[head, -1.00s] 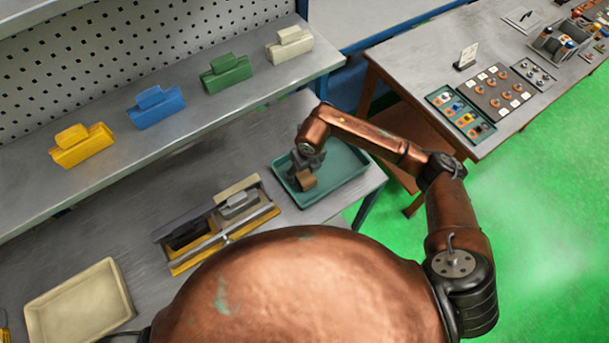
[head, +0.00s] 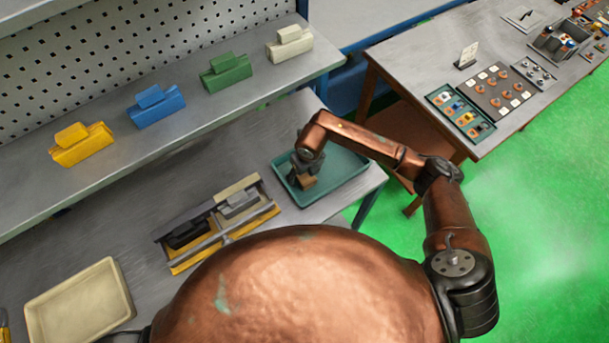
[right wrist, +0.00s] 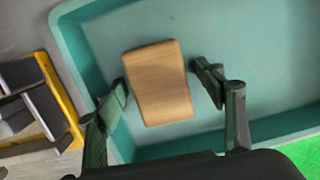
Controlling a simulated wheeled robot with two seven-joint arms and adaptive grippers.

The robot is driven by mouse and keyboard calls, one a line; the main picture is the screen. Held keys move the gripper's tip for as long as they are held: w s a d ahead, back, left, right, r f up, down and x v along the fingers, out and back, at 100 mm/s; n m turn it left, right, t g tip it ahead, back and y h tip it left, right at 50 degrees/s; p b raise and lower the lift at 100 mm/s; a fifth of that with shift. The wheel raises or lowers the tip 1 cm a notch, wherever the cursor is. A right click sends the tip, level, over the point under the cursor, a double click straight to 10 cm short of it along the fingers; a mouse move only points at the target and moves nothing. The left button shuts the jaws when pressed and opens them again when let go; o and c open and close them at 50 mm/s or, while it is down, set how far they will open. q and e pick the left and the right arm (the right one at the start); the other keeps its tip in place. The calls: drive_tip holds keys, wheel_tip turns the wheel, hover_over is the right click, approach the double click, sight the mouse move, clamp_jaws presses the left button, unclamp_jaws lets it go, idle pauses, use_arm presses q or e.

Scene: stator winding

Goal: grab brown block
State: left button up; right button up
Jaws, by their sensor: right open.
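The brown block (head: 308,182) lies in the teal tray (head: 342,182). In the right wrist view the wooden block (right wrist: 159,84) sits between the two fingers of my right gripper (right wrist: 165,88), with a small gap on the right and the left finger very near its edge. My right gripper (head: 305,168) is open, just above the block, and partly hides it in the head view. The left gripper is not in view.
A yellow-edged holder with dark and grey blocks (head: 215,222) stands left of the tray. A cream tray (head: 80,303) is at the lower left. Yellow (head: 82,146), blue (head: 156,107), green (head: 226,74) and white (head: 289,45) blocks stand on the shelf above.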

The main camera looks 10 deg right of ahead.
drive_tip(key=shift+c, duration=0.2)
drive_tip(key=c, duration=1.4)
drive_tip(key=shift+o, duration=0.2)
